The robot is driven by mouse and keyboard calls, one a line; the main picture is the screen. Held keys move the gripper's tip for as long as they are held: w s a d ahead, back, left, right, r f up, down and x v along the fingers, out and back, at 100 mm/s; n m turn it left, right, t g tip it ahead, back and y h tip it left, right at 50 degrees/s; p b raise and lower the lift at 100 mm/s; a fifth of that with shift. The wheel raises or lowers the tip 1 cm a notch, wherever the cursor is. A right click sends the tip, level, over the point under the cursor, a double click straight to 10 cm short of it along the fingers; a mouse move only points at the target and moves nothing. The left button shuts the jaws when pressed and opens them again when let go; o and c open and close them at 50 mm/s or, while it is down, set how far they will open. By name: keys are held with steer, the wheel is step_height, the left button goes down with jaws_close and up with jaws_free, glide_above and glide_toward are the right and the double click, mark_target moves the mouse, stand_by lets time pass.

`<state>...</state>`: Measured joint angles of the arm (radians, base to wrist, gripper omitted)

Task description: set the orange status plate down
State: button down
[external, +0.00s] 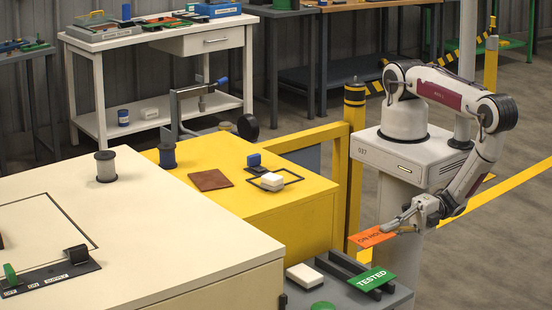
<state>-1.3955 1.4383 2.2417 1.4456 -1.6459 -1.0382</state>
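The orange status plate (371,237) is a flat plate with dark lettering, only partly readable. My gripper (397,226) is at its right end and appears shut on it. The plate is held above the grey cart top (340,296), with its left end toward the yellow cabinet. A green plate marked "TESTED" (371,279) lies below it, tilted on dark rails (342,270) at the cart's right side. The fingertips are small in this view, and their contact with the plate is partly hidden.
A white block (305,275) and a green round piece (323,306) are on the grey cart. The yellow cabinet (310,205) and a yellow post (354,140) stand close behind. A cream cabinet (200,235) fills the left foreground.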

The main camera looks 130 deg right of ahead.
step_height(320, 180, up, 7)
glide_above(366, 245)
steer(key=shift+r, duration=0.2)
steer(key=w+d+r+y, duration=0.1)
steer(key=w+d+r, duration=0.1)
steer(key=w+r, duration=0.6)
steer(key=w+d+r, duration=0.1)
steer(key=w+d, duration=0.4)
steer(key=d, duration=0.7)
steer(key=w+d+r, duration=0.2)
steer(key=w+d, duration=0.3)
steer(key=d, duration=0.7)
steer(key=s+d+r, duration=0.1)
steer(key=s+d, duration=0.3)
steer(key=d, duration=0.7)
steer(key=s+d+r, duration=0.1)
steer(key=s+d, duration=0.4)
steer(key=d, duration=0.5)
steer(key=s+d+f, duration=0.1)
steer(key=s+d, duration=0.4)
steer(key=s, duration=0.5)
steer(key=s+d+f, duration=0.1)
steer(key=s+d, duration=0.4)
steer(key=s, duration=0.6)
steer(key=shift+s+d, duration=0.25)
steer(key=shift+d, duration=0.15)
